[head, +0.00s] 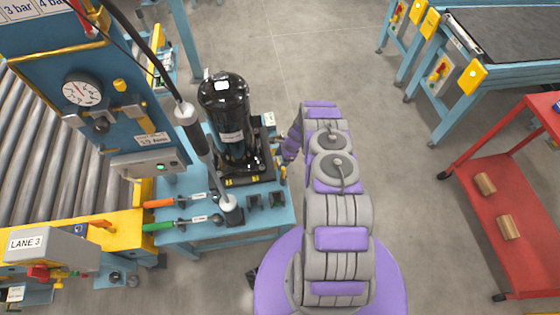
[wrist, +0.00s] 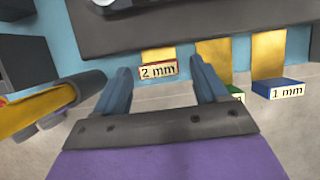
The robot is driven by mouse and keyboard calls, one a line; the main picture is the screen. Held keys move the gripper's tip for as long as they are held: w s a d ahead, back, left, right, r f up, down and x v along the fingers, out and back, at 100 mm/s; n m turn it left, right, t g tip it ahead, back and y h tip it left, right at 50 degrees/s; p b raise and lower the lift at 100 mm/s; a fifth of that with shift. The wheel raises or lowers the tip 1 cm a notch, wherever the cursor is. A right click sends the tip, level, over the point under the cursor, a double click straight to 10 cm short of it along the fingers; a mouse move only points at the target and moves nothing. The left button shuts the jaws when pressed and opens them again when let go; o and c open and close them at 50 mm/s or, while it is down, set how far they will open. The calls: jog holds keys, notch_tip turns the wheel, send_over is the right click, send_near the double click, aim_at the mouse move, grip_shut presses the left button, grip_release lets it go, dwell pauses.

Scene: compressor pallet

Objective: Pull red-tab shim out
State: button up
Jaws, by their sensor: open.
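The red-tab shim (wrist: 159,70) is a yellow strip with a red-edged tab labelled "2 mm". In the wrist view it sticks out from under a dark plate (wrist: 200,22), apparently the base of the black compressor (head: 228,115). My gripper (wrist: 160,67) is open, with one finger on each side of the red tab and a gap to both. In the head view my gripper (head: 282,150) is at the right side of the compressor, mostly hidden by my arm. A green-tab shim (wrist: 213,60) is partly behind the right finger. A blue-tab shim (wrist: 280,88), labelled "1 mm", is farther right.
The compressor stands on a blue pallet table (head: 262,222) with orange-handled (head: 160,203) and green-handled (head: 160,226) tools. A dark cylinder with a yellow part (wrist: 45,108) lies left of my fingers. A red cart (head: 505,195) stands at right; floor between is clear.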

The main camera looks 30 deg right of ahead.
jog(key=shift+w+a+f, duration=0.1)
jog(key=shift+a+f, duration=0.1)
jog(key=shift+f, duration=0.2)
grip_shut()
dwell(0.5)
